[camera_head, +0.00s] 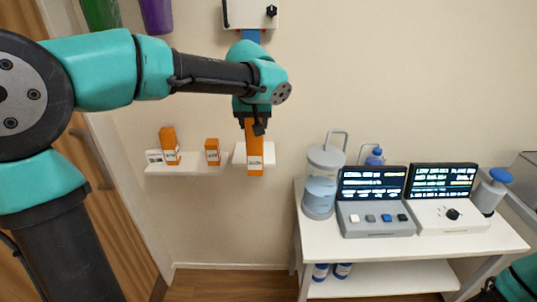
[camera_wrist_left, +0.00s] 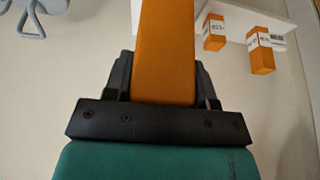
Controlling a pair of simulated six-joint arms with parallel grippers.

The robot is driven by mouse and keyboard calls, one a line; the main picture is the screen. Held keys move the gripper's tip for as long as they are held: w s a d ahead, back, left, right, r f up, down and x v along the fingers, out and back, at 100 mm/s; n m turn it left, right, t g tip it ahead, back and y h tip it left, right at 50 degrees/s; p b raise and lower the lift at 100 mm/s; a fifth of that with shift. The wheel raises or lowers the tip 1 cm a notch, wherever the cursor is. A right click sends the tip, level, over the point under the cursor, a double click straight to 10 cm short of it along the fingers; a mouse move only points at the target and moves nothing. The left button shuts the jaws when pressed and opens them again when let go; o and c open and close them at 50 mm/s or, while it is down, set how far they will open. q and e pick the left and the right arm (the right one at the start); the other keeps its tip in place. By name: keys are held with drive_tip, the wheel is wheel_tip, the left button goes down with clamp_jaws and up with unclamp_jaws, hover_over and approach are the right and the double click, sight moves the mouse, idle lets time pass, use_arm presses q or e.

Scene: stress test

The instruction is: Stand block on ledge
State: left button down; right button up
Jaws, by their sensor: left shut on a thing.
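A tall orange block (camera_head: 254,149) with a white label near its lower end hangs upright in my left gripper (camera_head: 253,127). The gripper is shut on its upper part. In the left wrist view the orange block (camera_wrist_left: 166,50) runs up between the fingers of the left gripper (camera_wrist_left: 160,80). The block is in front of a small white wall ledge (camera_head: 240,154) and covers part of it. Its lower end reaches below the ledge in the head view. I cannot tell whether it touches the ledge. The right gripper is not in view.
A white table (camera_head: 425,244) with two screen devices and canisters stands at right. A wall box (camera_head: 250,14) hangs above the gripper.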

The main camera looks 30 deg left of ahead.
use_arm(q)
drive_tip(key=shift+a, duration=0.15)
drive_tip(key=shift+w, duration=0.1)
drive_tip(key=w+a+f, duration=0.1)
drive_tip(key=w+a, duration=0.7)
drive_tip(key=w, duration=0.4)
drive_tip(key=shift+w+f, duration=0.15)
drive_tip(key=shift+w, duration=0.25)
drive_tip(key=shift+s+x, duration=0.2)
drive_tip(key=shift+x, duration=0.7)
drive_tip(key=shift+s+x, duration=0.15)
drive_tip(key=shift+x, duration=0.75)
drive_tip(key=shift+d+f, duration=0.15)
drive_tip(key=shift+f, duration=0.15)
